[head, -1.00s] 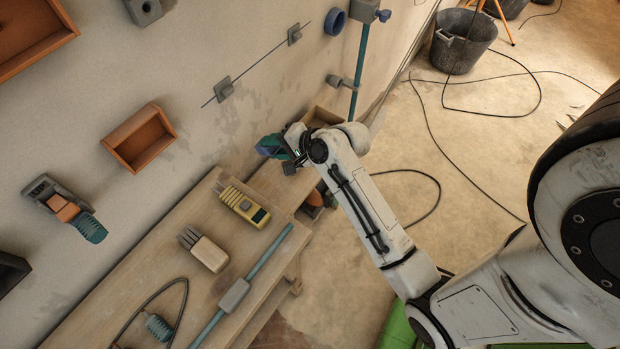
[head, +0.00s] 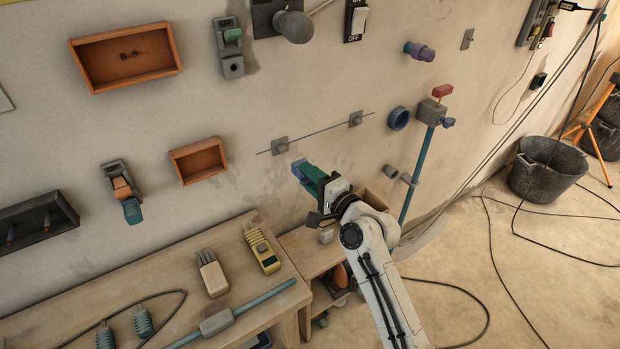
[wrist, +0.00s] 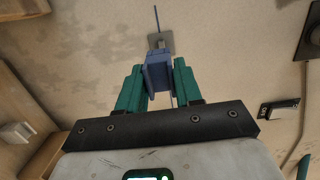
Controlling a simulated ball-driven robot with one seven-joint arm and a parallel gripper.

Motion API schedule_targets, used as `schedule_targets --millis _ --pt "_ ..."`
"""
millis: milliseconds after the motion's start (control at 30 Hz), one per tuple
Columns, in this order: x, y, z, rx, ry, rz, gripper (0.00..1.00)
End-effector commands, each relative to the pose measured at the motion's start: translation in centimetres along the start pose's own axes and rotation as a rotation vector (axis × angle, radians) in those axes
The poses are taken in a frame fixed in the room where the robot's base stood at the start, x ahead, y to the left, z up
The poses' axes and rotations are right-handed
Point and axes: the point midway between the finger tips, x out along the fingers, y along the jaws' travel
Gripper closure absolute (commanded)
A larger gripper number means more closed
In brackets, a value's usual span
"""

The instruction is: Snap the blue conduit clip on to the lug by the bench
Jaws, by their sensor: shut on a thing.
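My gripper (head: 303,173) has teal fingers and is shut on the blue conduit clip (head: 298,165). In the wrist view the clip (wrist: 158,74) sits between the two fingers, its far end beyond their tips. A grey lug on a square plate (head: 280,145) is on the wall above the bench, just above and left of the clip in the head view. In the wrist view this plate (wrist: 161,40) is straight beyond the clip's end. I cannot tell whether clip and lug touch. A second, similar lug (head: 355,118) is to the right. A thin blue line runs along both.
The wooden bench (head: 180,270) holds a yellow tool (head: 262,250), a pale pronged block (head: 211,272) and a teal rod. Orange wall boxes (head: 198,160) are to the left. A blue ring (head: 399,118) and teal pipe (head: 417,175) are to the right. Cables cross the floor.

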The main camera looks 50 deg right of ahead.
Motion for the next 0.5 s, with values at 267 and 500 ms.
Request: schedule_targets --millis 267,500 --pt "2.5 -0.1 -0.2 0.000 -0.002 -0.001 0.97" --pt "4.6 0.0 -0.5 0.000 -0.002 0.000 0.97"
